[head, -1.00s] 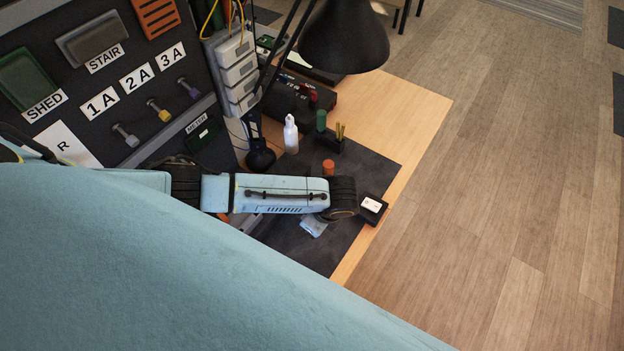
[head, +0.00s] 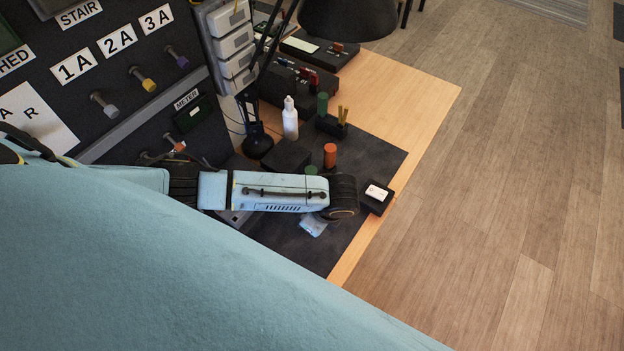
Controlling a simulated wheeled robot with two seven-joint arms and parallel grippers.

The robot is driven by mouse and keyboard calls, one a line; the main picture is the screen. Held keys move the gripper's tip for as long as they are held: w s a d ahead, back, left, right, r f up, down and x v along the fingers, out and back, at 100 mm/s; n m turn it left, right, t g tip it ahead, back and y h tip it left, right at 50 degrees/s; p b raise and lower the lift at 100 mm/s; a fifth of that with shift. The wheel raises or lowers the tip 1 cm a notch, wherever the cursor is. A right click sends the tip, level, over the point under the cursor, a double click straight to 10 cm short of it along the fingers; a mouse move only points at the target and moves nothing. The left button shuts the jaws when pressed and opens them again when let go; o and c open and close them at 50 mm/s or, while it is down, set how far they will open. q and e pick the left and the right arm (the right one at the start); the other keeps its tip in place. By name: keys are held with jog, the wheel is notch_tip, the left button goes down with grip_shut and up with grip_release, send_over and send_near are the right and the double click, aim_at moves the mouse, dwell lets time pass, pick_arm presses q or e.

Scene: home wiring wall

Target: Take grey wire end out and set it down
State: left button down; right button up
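A grey wire end (head: 105,104) sticks out of the dark wall panel below the 1A label, on the left of the head view. A yellow wire end (head: 144,80) sits below 2A and a purple one (head: 177,57) below 3A. A light blue arm of mine crosses the lower middle of the view, in front of the desk. I cannot make out either gripper's fingers. A small orange-tipped thing (head: 178,147) shows just above the arm near the panel's lower edge, and I cannot tell what it is.
The wooden desk (head: 425,85) holds a dark mat (head: 375,160), a white bottle (head: 290,118), an orange cylinder (head: 330,155), a small black box (head: 376,197) and a black lamp (head: 348,18). A METER box (head: 194,115) is on the panel. Open floor lies to the right.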

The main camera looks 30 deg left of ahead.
pick_arm(q)
jog(key=shift+f, duration=0.2)
jog(key=c, duration=1.4)
grip_release()
jog(key=shift+o, duration=0.2)
jog(key=p+v, duration=0.2)
jog(key=v, duration=1.1)
jog(key=shift+r, duration=0.2)
jog(key=shift+s+f, duration=0.1)
